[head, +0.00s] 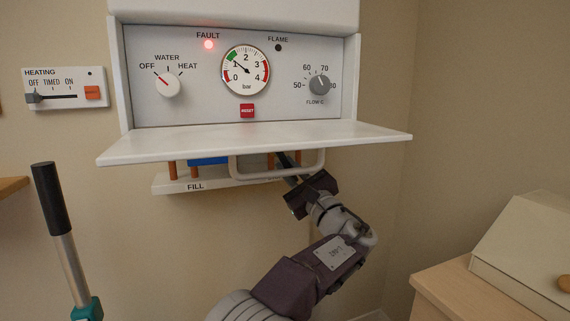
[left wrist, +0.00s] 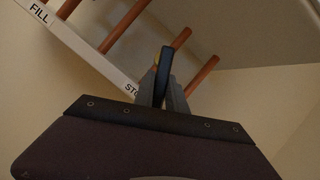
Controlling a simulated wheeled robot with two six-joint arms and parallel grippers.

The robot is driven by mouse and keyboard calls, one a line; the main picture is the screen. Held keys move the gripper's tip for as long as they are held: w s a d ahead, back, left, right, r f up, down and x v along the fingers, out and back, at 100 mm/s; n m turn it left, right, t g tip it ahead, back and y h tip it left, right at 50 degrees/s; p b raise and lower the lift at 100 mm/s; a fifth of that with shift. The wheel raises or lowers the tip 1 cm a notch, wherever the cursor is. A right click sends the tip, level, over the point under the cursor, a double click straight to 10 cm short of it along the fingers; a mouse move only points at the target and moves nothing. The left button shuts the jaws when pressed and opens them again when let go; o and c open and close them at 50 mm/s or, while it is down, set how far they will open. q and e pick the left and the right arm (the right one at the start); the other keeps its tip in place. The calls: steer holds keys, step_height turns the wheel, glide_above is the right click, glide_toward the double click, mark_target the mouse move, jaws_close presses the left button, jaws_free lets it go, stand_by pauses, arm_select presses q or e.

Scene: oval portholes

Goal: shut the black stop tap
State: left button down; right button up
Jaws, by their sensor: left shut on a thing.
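The black stop tap's dark lever (left wrist: 163,70) shows edge-on in the left wrist view, in front of the copper pipes, with a small yellowish part beside it. My left gripper (left wrist: 166,90) is shut on this lever, its grey fingers on either side of it. The tap itself is mostly hidden there by the rail, the flap and the gripper. A label starting "STO" (left wrist: 130,90) is partly covered beside the fingers. My right gripper is not in view.
The white flap (head: 250,141) juts out just above the gripper, and the looped rail (head: 277,175) hangs below it. A blue lever (head: 208,161) and copper pipes (left wrist: 125,25) are near the "FILL" strip (head: 220,183). The red fault lamp (head: 208,44) is lit. A wooden cabinet (head: 455,290) stands right.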

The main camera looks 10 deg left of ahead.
arm_select(q)
steer(key=r+n+g+p, duration=0.1)
steer(key=n+p, duration=0.2)
steer(key=d+r+n+g+p, duration=0.1)
steer(key=n+g+p, duration=0.1)
steer(key=n+p, duration=0.2)
steer(key=w+r+n+g+p, duration=0.1)
steer(key=n+p, duration=0.2)
steer(key=p, duration=0.1)
steer(key=shift+d+n+g, duration=0.35)
steer(key=shift+n+g, duration=0.05)
steer(key=shift+w+r+n+g+h+p, duration=0.15)
steer(key=shift+n+g+p, duration=0.1)
steer(key=shift+n+p, duration=0.65)
steer(key=shift+s+r+n+g+h+p, duration=0.15)
steer(key=shift+n+g+p, duration=0.1)
steer(key=shift+n+p, duration=0.6)
steer(key=shift+w, duration=0.1)
steer(key=c, duration=1.4)
jaws_free()
steer(key=shift+o, duration=0.2)
steer(key=p+v, duration=0.1)
steer(key=v, duration=0.8)
steer(key=shift+p, duration=0.4)
